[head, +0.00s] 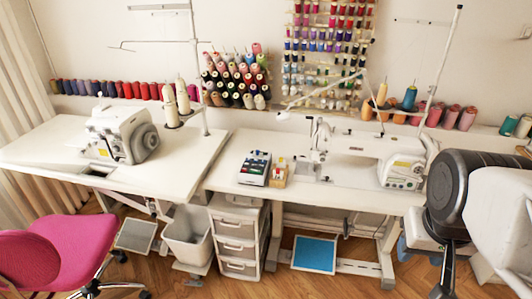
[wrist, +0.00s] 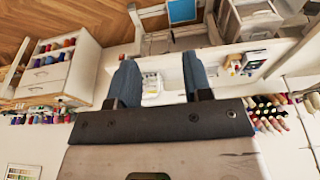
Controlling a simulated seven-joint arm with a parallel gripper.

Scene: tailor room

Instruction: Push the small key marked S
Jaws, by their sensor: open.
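No key with a letter S can be made out in either view. A white sewing machine (head: 365,146) stands on the right table (head: 225,177); a yellow label shows at its right end, with markings too small to read. A second white machine (head: 122,135) stands on the left table (head: 35,150). In the wrist view, my gripper (wrist: 159,66) is open and empty, its two blue-grey fingers wide apart. Part of a white machine (wrist: 152,86) shows beyond and between the fingers, well apart from them.
A dark tray of small items (head: 254,168) and a small wooden box (head: 278,174) sit left of the right machine. Thin thread stands rise behind the machines. Thread cones (head: 235,78) line the wall. A pink chair (head: 62,250) stands front left. The right table's front strip looks clear.

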